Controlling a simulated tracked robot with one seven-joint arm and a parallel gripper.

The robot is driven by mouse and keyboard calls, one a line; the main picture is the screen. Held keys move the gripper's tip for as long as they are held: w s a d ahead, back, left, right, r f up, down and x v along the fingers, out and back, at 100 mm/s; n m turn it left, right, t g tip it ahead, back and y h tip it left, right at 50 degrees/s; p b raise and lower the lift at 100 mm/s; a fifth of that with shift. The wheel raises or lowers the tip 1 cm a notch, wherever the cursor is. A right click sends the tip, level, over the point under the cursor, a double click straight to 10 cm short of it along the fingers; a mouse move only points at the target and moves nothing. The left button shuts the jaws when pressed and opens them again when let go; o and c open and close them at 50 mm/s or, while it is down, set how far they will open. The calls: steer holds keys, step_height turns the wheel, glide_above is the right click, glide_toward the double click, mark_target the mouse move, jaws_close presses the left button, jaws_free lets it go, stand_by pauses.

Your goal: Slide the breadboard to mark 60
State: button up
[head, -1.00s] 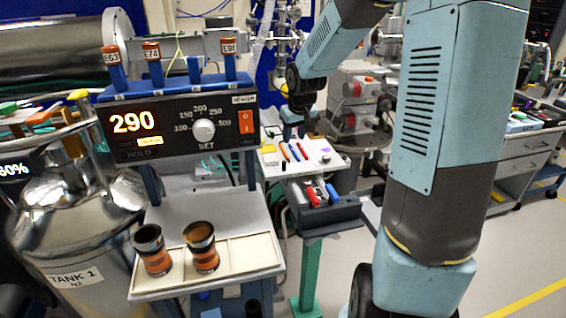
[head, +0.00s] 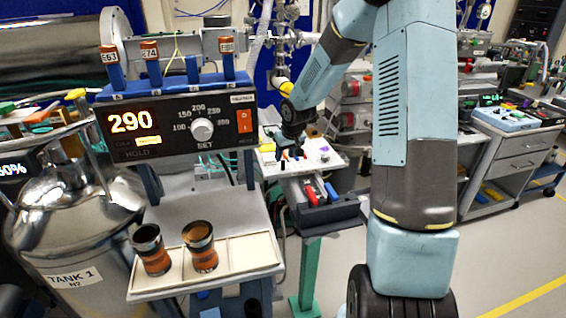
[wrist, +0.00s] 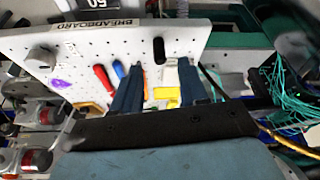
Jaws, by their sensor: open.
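The breadboard (head: 334,157) is a white perforated plate in the middle of the head view, above an open drawer. In the wrist view the breadboard (wrist: 25,43) carries its name on a label along its edge. A dark upright oval, a slot or handle (wrist: 158,50), shows on it. My gripper (head: 288,152) is over the board's left part in the head view. In the wrist view my gripper (wrist: 157,72) is open, its two fingers pointing at the board, with nothing clearly held between them. I cannot tell whether the fingers touch the board. A number plate (wrist: 98,6) is partly cut off beyond the board.
Red and blue tools and a yellow block (wrist: 166,94) lie on or near the board. The open drawer (head: 333,212) holds red and blue items below it. A heater box (head: 178,128) and shelf with two copper-coloured cups stand left. Green wires (wrist: 292,75) hang at right.

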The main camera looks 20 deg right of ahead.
mark_target(283, 161)
steer(key=shift+x, duration=2.5)
steer(key=shift+s, duration=0.1)
jaws_close()
